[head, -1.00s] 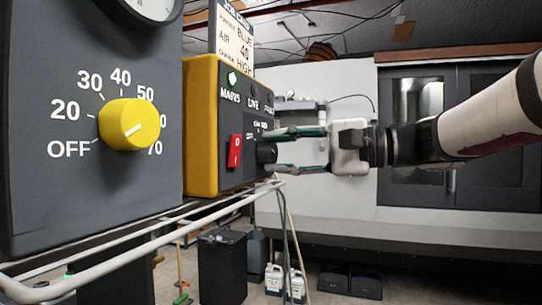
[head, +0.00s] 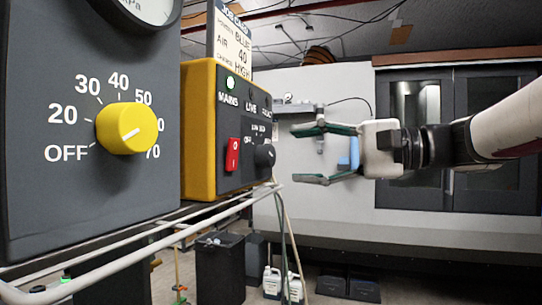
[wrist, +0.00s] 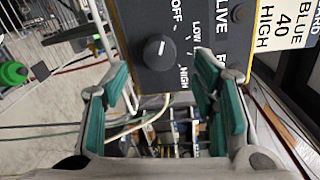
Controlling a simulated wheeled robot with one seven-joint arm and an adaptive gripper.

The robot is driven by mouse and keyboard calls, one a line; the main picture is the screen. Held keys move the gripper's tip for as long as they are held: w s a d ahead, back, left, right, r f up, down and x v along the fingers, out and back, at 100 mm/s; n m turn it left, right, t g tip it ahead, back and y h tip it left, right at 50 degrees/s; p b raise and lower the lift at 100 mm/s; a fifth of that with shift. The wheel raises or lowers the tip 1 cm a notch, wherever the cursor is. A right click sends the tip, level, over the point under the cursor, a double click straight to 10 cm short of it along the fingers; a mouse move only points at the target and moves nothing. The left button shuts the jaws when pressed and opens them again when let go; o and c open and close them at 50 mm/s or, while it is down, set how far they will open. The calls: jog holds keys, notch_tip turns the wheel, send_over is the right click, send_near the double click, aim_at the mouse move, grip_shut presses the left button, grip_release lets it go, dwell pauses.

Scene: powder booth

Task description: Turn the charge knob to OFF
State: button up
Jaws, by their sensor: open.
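The charge knob is a round black knob (head: 264,156) on the dark front of a yellow control box (head: 200,130). It also shows in the wrist view (wrist: 159,52), beside the marks OFF, LOW and HIGH. Its white pointer line seems to point toward OFF in the wrist view. My gripper (head: 294,154) is open and empty, to the right of the knob and apart from it. In the wrist view my gripper's teal-padded fingers (wrist: 165,95) spread to either side, with the knob beyond them.
A yellow dial knob (head: 126,128) is on the grey panel at left. A pale rail (head: 150,240) runs below the boxes. Free room lies right of the knob.

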jog(key=v, duration=0.7)
